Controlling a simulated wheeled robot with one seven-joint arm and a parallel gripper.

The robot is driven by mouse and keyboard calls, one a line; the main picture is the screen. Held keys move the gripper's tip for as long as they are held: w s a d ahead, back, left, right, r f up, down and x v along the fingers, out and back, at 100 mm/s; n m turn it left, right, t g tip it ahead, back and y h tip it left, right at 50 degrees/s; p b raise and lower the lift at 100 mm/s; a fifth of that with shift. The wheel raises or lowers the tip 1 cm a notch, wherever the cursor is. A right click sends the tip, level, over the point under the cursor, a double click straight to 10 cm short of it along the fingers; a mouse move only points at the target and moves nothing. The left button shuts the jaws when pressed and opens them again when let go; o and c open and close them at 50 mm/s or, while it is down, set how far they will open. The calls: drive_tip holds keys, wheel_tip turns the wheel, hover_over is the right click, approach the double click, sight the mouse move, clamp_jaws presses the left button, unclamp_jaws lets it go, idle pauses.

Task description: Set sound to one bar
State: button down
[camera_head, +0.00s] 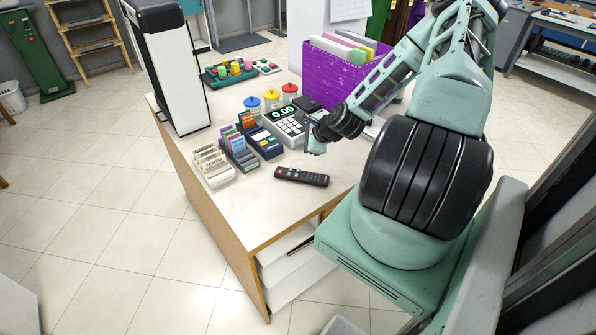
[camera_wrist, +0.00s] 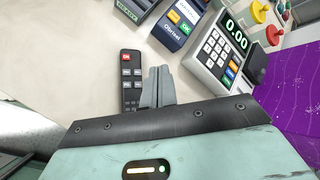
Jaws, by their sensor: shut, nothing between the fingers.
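A black remote control (camera_head: 301,177) with a red button at one end lies on the counter near its front edge. In the wrist view the remote (camera_wrist: 131,68) lies left of my fingers, its lower part partly hidden behind them and my gripper body. My gripper (camera_head: 314,149) is shut and empty, above the counter behind the remote in the head view. Its closed fingertips show in the wrist view (camera_wrist: 158,70), beside the remote's buttons; whether they touch it I cannot tell. I see no sound bars on any display.
A cash register (camera_head: 289,126) reading 0.00 and a card terminal (camera_head: 264,142) stand behind the remote. Card racks (camera_head: 213,166) stand to the left, a tall black-and-white device (camera_head: 172,75) behind them. A purple box (camera_head: 334,75) of folders stands at the back. The counter's front left is clear.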

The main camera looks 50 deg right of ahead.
sight(301, 173)
wheel_tip(301, 173, down, 9)
drive_tip(key=b, duration=0.7)
drive_tip(key=shift+f, duration=0.1)
idle(2.0)
drive_tip(key=shift+f, duration=0.25)
drive_tip(key=shift+f+b, duration=0.35)
drive_tip(key=shift+b, duration=0.05)
idle(0.5)
drive_tip(key=shift+r, duration=0.1)
drive_tip(key=shift+r+p, duration=0.7)
